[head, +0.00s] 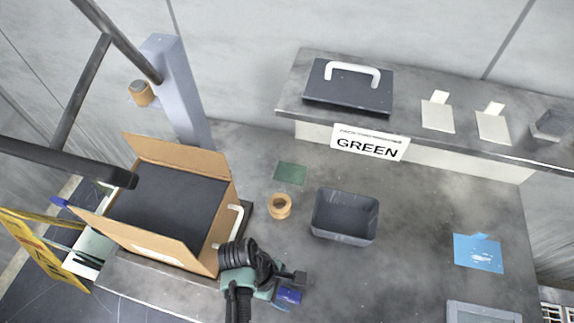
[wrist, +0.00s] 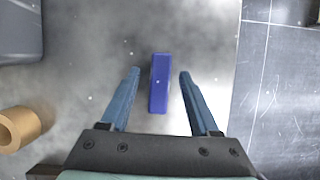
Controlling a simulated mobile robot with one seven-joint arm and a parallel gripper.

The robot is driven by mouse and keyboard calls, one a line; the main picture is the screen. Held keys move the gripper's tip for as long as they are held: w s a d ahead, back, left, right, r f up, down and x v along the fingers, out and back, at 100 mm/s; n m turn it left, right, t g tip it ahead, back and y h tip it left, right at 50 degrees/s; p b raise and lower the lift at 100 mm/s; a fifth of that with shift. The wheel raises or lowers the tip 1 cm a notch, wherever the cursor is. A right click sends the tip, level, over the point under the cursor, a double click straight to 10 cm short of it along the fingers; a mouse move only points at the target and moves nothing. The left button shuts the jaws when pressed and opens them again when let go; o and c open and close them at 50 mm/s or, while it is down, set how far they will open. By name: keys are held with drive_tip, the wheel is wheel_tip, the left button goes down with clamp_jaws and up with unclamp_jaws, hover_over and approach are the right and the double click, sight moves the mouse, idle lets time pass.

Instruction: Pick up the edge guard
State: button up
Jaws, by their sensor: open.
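The edge guard appears to be a small blue bar (wrist: 159,84). It lies on the grey worktop, lengthwise between the two fingers of my gripper (wrist: 160,73). The fingers are open, with a gap on each side of the bar, and neither is seen touching it. In the head view, the blue bar (head: 289,296) shows partly beside my gripper (head: 284,290) near the front edge of the worktop. My wrist hides some of that area. I cannot tell the exact height of the fingertips above the bar.
A tape roll (head: 279,206) and a dark grey bin (head: 345,216) stand behind my gripper. An open cardboard box (head: 215,240) with dark contents is to the left. A green square (head: 291,173) and a blue sheet (head: 478,253) lie flat. The worktop between bin and blue sheet is clear.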

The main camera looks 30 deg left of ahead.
drive_tip(key=shift+d+f, duration=0.1)
drive_tip(key=shift+f, duration=0.05)
clamp_jaws()
idle(0.4)
